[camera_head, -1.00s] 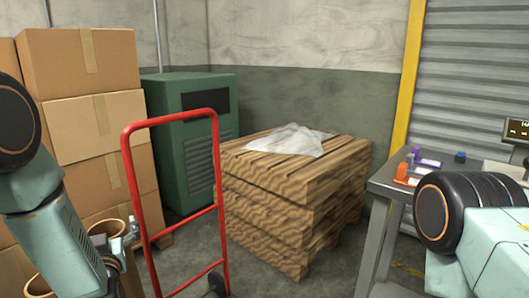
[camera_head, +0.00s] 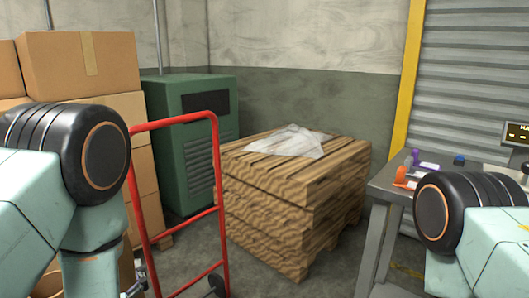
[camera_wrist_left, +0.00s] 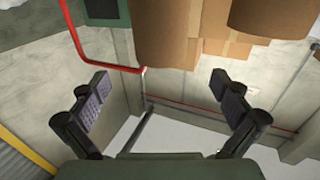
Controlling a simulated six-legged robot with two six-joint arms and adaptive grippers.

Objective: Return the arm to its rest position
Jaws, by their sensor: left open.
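My left arm (camera_head: 60,190) stands bent at the left of the head view, its black joint in front of the boxes. Beyond the fingers that view shows the wall, brown boxes (camera_wrist_left: 168,35) and a red bar (camera_wrist_left: 80,45). My right arm (camera_head: 485,240) shows at the lower right of the head view, with its gripper out of view.
A red hand truck (camera_head: 222,190) stands beside my left arm. A wooden stack (camera_head: 290,215) with a clear film (camera_head: 290,140) on top is in the middle. A green cabinet (camera_head: 175,110) stands behind. A grey table (camera_head: 385,185) with small coloured items is at the right.

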